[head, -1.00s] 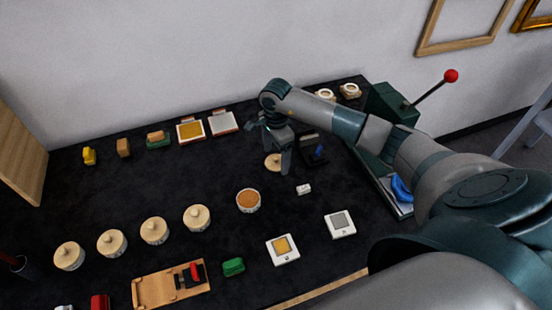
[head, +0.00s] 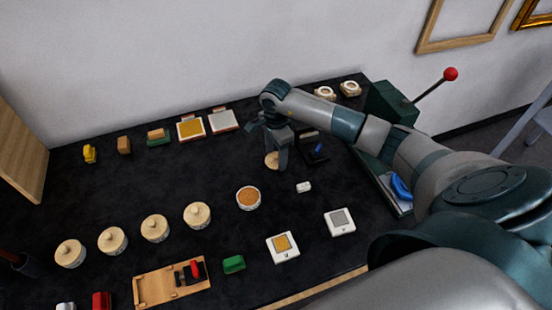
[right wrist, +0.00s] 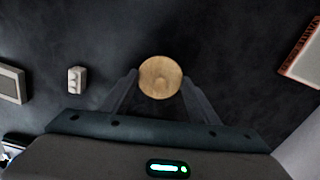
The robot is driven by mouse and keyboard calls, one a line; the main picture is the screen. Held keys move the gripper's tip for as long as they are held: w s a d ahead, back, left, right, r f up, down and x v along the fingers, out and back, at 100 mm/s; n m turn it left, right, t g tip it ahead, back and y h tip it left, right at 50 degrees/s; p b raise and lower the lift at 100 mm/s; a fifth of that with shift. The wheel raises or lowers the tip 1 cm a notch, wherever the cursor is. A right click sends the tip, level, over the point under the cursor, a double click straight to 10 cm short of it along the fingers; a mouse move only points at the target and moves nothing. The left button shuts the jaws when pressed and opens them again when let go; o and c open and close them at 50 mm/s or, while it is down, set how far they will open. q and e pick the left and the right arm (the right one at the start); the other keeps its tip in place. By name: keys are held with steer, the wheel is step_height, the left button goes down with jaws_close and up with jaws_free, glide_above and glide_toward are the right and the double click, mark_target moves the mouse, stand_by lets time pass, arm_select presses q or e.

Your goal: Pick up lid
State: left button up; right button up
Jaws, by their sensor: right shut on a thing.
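The lid (head: 271,160) is a small round pale wooden disc at the far middle of the black tabletop, partly hidden by my right gripper in the head view. In the right wrist view the lid (right wrist: 160,77) sits between the two fingertips, with a small knob at its centre. My right gripper (head: 277,164) points down and is shut on the lid; its fingers (right wrist: 160,80) touch opposite sides of it. I cannot tell whether the lid is clear of the table. An open jar (head: 248,198) with orange-brown contents stands nearer. My left gripper is not in view.
Several lidded jars (head: 155,229) stand in a row to the left. A small white block (head: 304,187) lies right of the gripper. A dark stand with a blue part (head: 318,152) is close behind it. Bare black table (head: 140,185) lies at the left middle.

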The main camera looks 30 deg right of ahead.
steer(key=shift+r, duration=0.1)
steer(key=shift+r+b, duration=0.45)
steer(key=shift+b, duration=0.1)
steer(key=r, duration=0.1)
steer(key=r+b, duration=0.2)
steer(key=shift+s+d, duration=0.2)
steer(key=shift+s, duration=0.1)
steer(key=s+d+r+b, duration=0.3)
steer(key=s+r, duration=0.4)
steer(key=s, duration=0.3)
steer(key=shift+s+d+b, duration=0.2)
steer(key=shift+b, duration=0.6)
steer(key=shift+a, duration=0.1)
